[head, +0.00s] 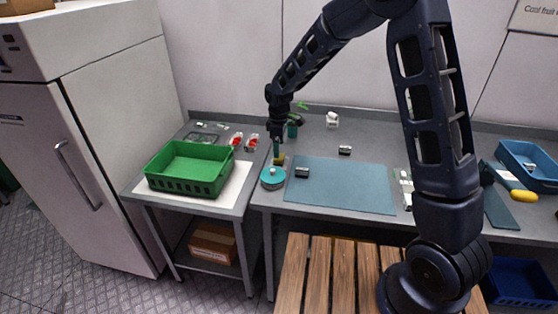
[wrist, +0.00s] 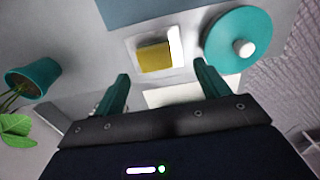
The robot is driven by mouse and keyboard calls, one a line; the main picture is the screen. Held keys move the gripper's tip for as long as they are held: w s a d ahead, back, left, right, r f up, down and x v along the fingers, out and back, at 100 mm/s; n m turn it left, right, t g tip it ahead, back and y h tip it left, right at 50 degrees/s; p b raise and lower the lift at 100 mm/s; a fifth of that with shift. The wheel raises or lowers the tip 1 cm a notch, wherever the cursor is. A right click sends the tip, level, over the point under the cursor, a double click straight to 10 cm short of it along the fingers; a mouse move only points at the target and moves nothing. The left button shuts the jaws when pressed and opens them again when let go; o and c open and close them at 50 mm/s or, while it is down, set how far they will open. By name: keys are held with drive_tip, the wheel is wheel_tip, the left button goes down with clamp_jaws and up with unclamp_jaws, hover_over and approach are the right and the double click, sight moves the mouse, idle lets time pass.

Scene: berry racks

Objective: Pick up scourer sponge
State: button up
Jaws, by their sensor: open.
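The scourer sponge is a small yellow block (wrist: 155,57) with a pale border or dish around it in the wrist view, just ahead of my gripper's fingers. In the head view the yellow sponge (head: 279,159) lies on the grey counter, just below my gripper. My gripper (wrist: 162,92) is open and empty, its two green fingers spread to either side of the sponge's line. In the head view the gripper (head: 277,150) points down over the counter's left end. The fingers partly hide the sponge there.
A teal round lidded thing (wrist: 240,40) with a white knob sits right beside the sponge. A potted plant (wrist: 28,83) stands on the other side. A blue-grey mat (head: 340,186) covers the counter to the right. A green crate (head: 190,170) stands on the left table.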

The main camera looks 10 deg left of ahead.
sight(279, 159)
drive_tip(key=shift+w+f, duration=0.2)
drive_tip(key=shift+f, duration=1.35)
drive_tip(key=shift+w+f, duration=0.2)
drive_tip(key=shift+f, duration=1.35)
drive_tip(key=c, duration=1)
